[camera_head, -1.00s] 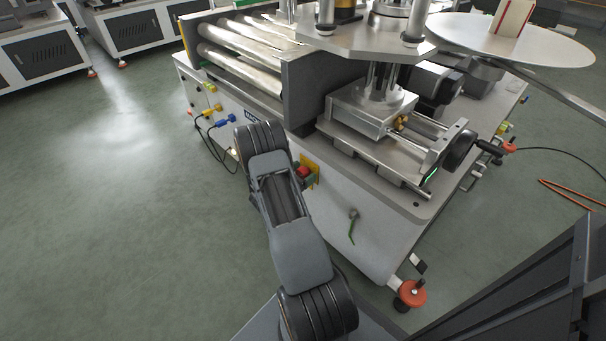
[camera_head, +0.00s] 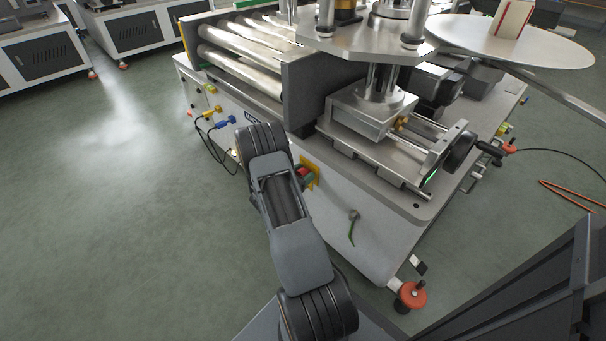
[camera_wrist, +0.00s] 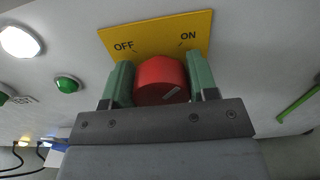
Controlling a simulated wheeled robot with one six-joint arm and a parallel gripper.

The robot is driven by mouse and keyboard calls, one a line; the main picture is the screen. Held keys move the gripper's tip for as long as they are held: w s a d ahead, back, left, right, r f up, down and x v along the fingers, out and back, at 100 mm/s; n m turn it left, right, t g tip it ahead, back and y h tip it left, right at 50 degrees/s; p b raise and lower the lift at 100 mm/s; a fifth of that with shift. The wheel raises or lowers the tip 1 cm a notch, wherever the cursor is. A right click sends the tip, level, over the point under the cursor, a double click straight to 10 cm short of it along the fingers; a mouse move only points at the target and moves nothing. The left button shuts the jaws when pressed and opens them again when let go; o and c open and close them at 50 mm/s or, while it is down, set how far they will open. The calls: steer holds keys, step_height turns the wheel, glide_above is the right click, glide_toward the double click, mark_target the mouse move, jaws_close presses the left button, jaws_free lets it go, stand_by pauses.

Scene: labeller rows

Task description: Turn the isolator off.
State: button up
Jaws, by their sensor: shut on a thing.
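The isolator is a red knob (camera_wrist: 160,78) on a yellow plate (camera_wrist: 195,30) marked OFF at left and ON at right in the wrist view. A pale mark on the knob slants up to the right, toward the ON side. My gripper (camera_wrist: 161,85) has its green fingers on both sides of the knob and is shut on it. In the head view, part of the red knob (camera_head: 303,172) and yellow plate (camera_head: 314,172) show beside my arm. My gripper is hidden there behind the arm.
In the wrist view a green button (camera_wrist: 67,84) and a white lamp (camera_wrist: 20,42) sit left of the plate. A green-handled lever (camera_wrist: 298,104) is at right. In the head view, blue and yellow plugs (camera_head: 222,122) with cables are left of my arm.

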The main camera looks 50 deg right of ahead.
steer(key=shift+n, duration=0.3)
steer(key=n+p, duration=0.2)
steer(key=n, duration=0.1)
steer(key=shift+w+r, duration=0.1)
steer(key=n+p, duration=0.2)
steer(key=n, duration=0.3)
steer(key=shift+w+p, duration=0.1)
steer(key=shift+p, duration=0.3)
steer(key=n, duration=0.1)
steer(key=n+p, duration=0.1)
steer(key=n, duration=0.2)
steer(key=shift+f+n, duration=0.25)
steer(key=shift+n, duration=0.15)
steer(key=shift+f+n+p, duration=0.15)
steer(key=shift+n+p, duration=0.55)
steer(key=shift+n, duration=1.5)
steer(key=o, duration=0.9)
steer(key=shift+w, duration=0.1)
steer(key=a, duration=0.4)
steer(key=a+p, duration=0.1)
steer(key=a, duration=0.4)
steer(key=w+a+p, duration=0.1)
steer(key=a, duration=0.3)
steer(key=shift+a, duration=0.4)
